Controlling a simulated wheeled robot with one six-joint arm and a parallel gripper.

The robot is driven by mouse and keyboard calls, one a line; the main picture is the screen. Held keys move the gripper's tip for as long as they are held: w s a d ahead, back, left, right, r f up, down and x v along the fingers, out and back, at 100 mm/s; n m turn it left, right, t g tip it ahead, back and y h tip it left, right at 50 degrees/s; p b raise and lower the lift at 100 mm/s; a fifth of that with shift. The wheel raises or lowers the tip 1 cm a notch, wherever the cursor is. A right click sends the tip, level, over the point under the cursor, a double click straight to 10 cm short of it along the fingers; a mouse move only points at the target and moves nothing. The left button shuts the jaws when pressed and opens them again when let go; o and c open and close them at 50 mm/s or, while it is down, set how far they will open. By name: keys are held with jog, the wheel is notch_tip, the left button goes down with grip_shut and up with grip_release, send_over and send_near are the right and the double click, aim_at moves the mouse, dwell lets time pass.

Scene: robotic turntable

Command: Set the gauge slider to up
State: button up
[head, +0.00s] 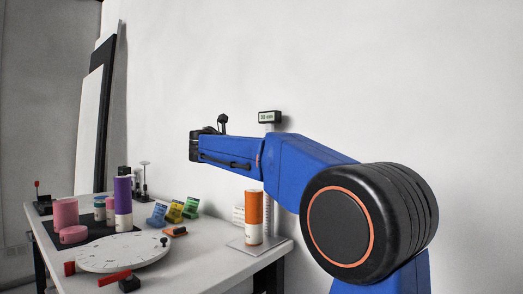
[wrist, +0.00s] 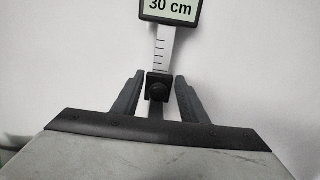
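The gauge has a dark display box (wrist: 171,8) reading 30 cm above a white scale strip (wrist: 163,50) with tick marks. In the head view its display (head: 269,117) shows behind my arm. The black slider knob (wrist: 159,88) sits on the strip below the visible ticks. My gripper (wrist: 157,81) is open, with one finger on each side of the knob. Small gaps show between the fingers and the knob. In the head view my arm hides much of the gauge post, and I cannot make out the fingers or knob there.
An orange cylinder (head: 253,217) stands on the gauge's flat base plate (head: 262,249). A white round turntable (head: 122,255) lies at the table's front left. A purple cylinder (head: 122,200), pink cylinders (head: 65,214) and several coloured blocks stand farther back. A plain wall is behind the gauge.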

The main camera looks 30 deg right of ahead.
jog(key=shift+f, duration=0.1)
jog(key=shift+a, duration=0.25)
jog(key=v, duration=1.7)
jog(key=shift+d, duration=0.15)
jog(key=s+d+f+m+g+y, duration=0.1)
jog(key=s+d+f+m+y, duration=0.15)
jog(key=s+f, duration=0.5)
jog(key=s+d+f+m+y, duration=0.2)
jog(key=s+f+m+y, duration=0.15)
jog(key=f, duration=0.65)
jog(key=s+d+f+m+g+y, duration=0.1)
jog(key=s+d+f+m+y, duration=0.15)
jog(key=s+f, duration=0.45)
jog(key=s+a+f+m+y, duration=0.4)
jog(key=s+f, duration=0.4)
jog(key=f, duration=0.4)
jog(key=s+a+f+m+y, duration=0.4)
jog(key=s+a+f+m, duration=0.2)
jog(key=f, duration=0.6)
jog(key=s+m, duration=0.2)
jog(key=m, duration=0.1)
jog(key=shift+a+t, duration=0.2)
jog(key=shift+t, duration=0.1)
